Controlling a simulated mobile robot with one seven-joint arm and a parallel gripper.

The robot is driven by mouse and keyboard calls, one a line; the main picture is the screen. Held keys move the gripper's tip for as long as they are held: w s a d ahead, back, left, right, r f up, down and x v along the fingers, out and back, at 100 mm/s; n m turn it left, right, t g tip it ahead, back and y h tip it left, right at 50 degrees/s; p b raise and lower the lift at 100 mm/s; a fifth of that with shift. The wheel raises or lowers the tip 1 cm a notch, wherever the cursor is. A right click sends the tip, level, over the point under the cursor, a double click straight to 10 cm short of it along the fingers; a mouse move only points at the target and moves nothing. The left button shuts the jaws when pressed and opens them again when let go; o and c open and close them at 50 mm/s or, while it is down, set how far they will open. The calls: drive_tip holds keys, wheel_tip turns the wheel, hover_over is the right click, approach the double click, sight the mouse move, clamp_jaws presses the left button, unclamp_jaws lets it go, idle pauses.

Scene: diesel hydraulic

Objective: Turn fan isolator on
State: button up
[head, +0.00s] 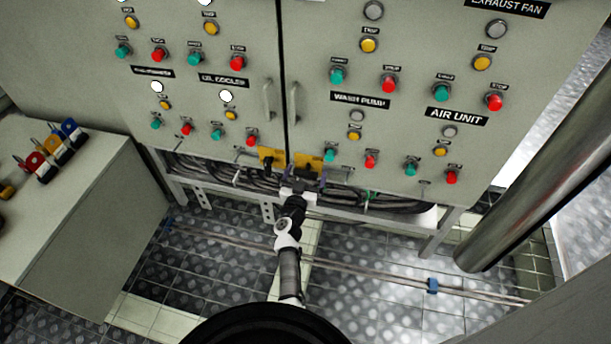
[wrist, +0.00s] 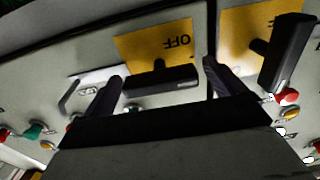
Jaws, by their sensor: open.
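Two yellow isolator plates with black handles sit at the cabinet's bottom edge. The right plate (head: 309,160) is partly covered by my gripper. In the wrist view, which is upside down, this plate (wrist: 150,45) reads OFF and its black handle (wrist: 160,80) lies nearly level. The left plate (head: 272,154) also shows in the wrist view (wrist: 240,35), its handle (wrist: 287,50) steeply tilted. My gripper (head: 307,182) is open, its fingers (wrist: 163,83) on either side of the level handle. I cannot tell whether they touch it. No label naming the fan isolator is readable.
The cabinet doors (head: 200,120) carry several buttons and lamps, and two upright door handles (head: 268,100). Cables (head: 220,172) run under the cabinet. A side cabinet (head: 100,210) stands left and a thick metal pipe (head: 530,150) right. Tiled floor (head: 370,290) lies below.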

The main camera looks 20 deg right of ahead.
drive_tip(key=shift+w, duration=0.1)
drive_tip(key=shift+c, duration=0.3)
drive_tip(key=c, duration=0.9)
drive_tip(key=shift+m, duration=0.3)
drive_tip(key=m, duration=0.3)
drive_tip(key=shift+m+p, duration=0.3)
drive_tip(key=m, duration=0.4)
drive_tip(key=shift+d+m, duration=0.1)
drive_tip(key=shift+m, duration=0.2)
drive_tip(key=m+b, duration=0.1)
drive_tip(key=m, duration=0.3)
drive_tip(key=shift+m, duration=0.3)
drive_tip(key=shift+m+b, duration=0.35)
drive_tip(key=shift+m, duration=1.85)
